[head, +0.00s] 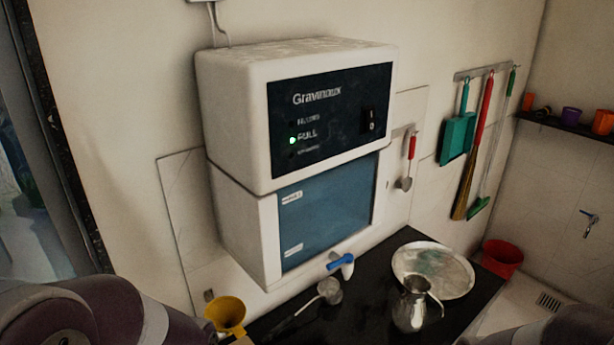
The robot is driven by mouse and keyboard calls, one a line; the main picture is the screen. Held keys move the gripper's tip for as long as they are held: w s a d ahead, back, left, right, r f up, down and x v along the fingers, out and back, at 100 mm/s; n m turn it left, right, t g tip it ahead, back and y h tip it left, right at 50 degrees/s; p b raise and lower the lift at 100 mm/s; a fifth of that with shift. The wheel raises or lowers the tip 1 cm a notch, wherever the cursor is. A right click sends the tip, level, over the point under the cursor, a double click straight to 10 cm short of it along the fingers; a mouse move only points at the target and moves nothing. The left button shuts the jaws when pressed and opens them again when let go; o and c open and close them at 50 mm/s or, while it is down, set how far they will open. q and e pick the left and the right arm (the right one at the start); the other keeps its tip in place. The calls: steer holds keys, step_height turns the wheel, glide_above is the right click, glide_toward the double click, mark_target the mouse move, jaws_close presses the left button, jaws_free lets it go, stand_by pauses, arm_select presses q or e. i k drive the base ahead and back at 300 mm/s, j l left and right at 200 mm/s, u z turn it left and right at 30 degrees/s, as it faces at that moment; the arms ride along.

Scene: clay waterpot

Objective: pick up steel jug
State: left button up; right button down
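The steel jug (412,308) stands upright on the black counter (379,262) at the lower right of the head view. It is shiny, with a handle on its right side. It stands in front of a round metal plate (455,275) and overlaps its near-left edge in the picture. Parts of my arms show at the bottom left and bottom right corners. Neither of my grippers is in view, and nothing visible touches the jug.
A white water purifier (240,225) with a blue tap (341,262) hangs above the counter. A ladle (328,291) lies left of the jug, and a yellow funnel (226,312) is farther left. A red bucket (502,256) stands beyond the plate. Brushes (468,180) hang on the wall.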

mark_target(409, 313)
steer(key=l+u, duration=0.25)
steer(key=u, duration=0.15)
steer(key=i+l+u, duration=0.1)
steer(key=l+u, duration=0.15)
steer(key=u, duration=0.15)
steer(key=l+u, duration=0.2)
steer(key=u, duration=0.2)
steer(key=k+l+u, duration=0.1)
steer(key=l+u, duration=0.15)
steer(key=u, duration=0.2)
steer(key=k+l, duration=0.15)
steer(key=l, duration=0.25)
steer(key=k+l+u, duration=0.15)
steer(key=l, duration=0.25)
steer(key=k+l, duration=0.15)
steer(key=l, duration=0.25)
steer(key=k+l+u, duration=0.15)
steer(key=l, duration=0.25)
